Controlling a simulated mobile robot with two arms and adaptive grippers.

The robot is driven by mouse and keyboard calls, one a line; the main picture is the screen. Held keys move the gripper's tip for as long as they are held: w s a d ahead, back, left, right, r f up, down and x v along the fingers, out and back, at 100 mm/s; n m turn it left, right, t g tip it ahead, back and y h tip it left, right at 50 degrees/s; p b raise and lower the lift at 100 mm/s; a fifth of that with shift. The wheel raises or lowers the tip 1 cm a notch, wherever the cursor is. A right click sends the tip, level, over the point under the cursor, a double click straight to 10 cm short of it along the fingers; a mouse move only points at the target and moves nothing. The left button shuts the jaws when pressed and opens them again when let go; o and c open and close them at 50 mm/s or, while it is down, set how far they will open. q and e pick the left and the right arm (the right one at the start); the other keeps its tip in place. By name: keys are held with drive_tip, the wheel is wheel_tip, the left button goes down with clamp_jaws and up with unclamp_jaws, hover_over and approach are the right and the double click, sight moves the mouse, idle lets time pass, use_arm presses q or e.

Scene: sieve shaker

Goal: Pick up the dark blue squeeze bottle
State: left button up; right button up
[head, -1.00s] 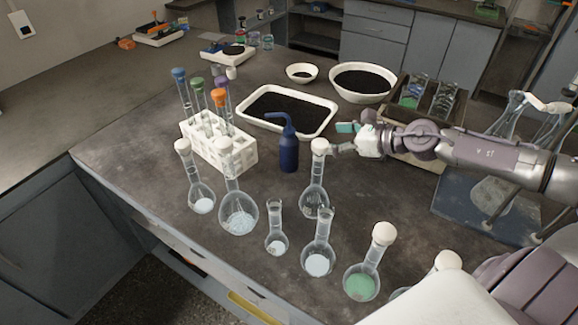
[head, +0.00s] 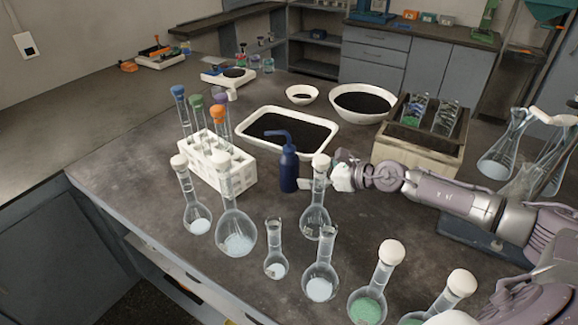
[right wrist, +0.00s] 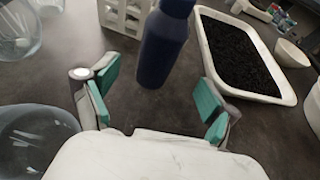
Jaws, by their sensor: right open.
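The dark blue squeeze bottle (head: 289,170) stands upright on the dark bench, with its bent spout pointing left in the head view. In the right wrist view the bottle (right wrist: 164,45) is ahead of the fingers, between their lines, with its top cut off. My right gripper (right wrist: 155,95) is open, with teal pads on both fingers and nothing between them. In the head view my right gripper (head: 338,172) is just right of the bottle, partly hidden behind a stoppered flask. My left gripper is not in view.
A stoppered flask (head: 316,215) stands close to the right gripper. Several more flasks line the front edge. A white tube rack (head: 235,175) is left of the bottle. A tray of black granules (head: 252,146) is behind it. A wooden box (head: 440,160) stands right.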

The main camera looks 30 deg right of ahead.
sight(289, 172)
drive_tip(key=x, duration=0.3)
drive_tip(key=p+x, duration=0.1)
drive_tip(key=x, duration=0.4)
drive_tip(key=shift+a+f, duration=0.1)
drive_tip(key=shift+a, duration=0.05)
drive_tip(key=c, duration=0.8)
